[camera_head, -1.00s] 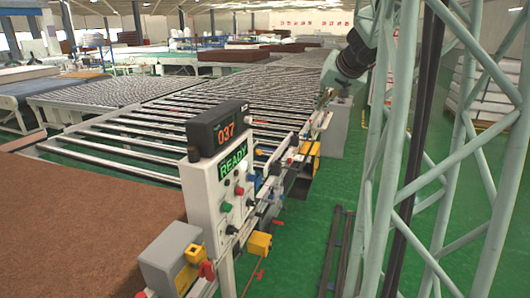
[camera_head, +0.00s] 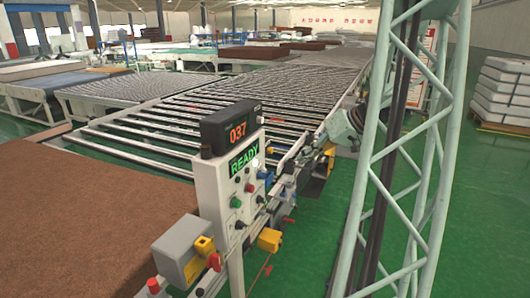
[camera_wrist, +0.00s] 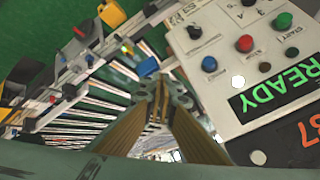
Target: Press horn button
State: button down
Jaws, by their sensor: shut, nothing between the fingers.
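The control panel (camera_head: 226,196) is a white upright box with a display reading 037 and a green READY sign. It carries several coloured buttons, among them a white one (camera_head: 255,163), a red one (camera_head: 249,187) and a green one (camera_head: 236,202). In the wrist view the panel (camera_wrist: 222,40) appears upside down at the upper right, with a blue button (camera_wrist: 209,64) nearest my fingers. I cannot read which button is the horn. My gripper (camera_wrist: 157,92) is shut and empty, apart from the buttons.
A roller conveyor (camera_head: 170,130) runs behind the panel. A brown mattress (camera_head: 90,215) lies at the left. A grey box (camera_head: 180,250) with a yellow part sits low in front of the panel. Green floor (camera_head: 310,240) is open at the right.

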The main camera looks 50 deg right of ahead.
aim_at(270, 151)
jog(key=shift+w, duration=0.1)
dwell(0.5)
jog(key=w+a+p, duration=0.1)
jog(key=w+a, duration=0.1)
jog(key=w, duration=0.6)
dwell(0.5)
jog(key=shift+w, duration=0.1)
jog(key=shift+w+a+b, duration=0.15)
jog(key=shift+w+b, duration=0.25)
jog(key=shift+b, duration=0.15)
dwell(1.3)
jog(key=shift+w+a+b, duration=0.25)
jog(key=shift+w+b, duration=0.35)
jog(key=shift+w, duration=0.25)
dwell(2.1)
jog(key=shift+s+d, duration=0.1)
jog(key=shift+s, duration=0.1)
dwell(0.3)
jog(key=shift+s+d+b, duration=0.25)
jog(key=shift+s+b, duration=0.55)
jog(key=shift+s, duration=0.2)
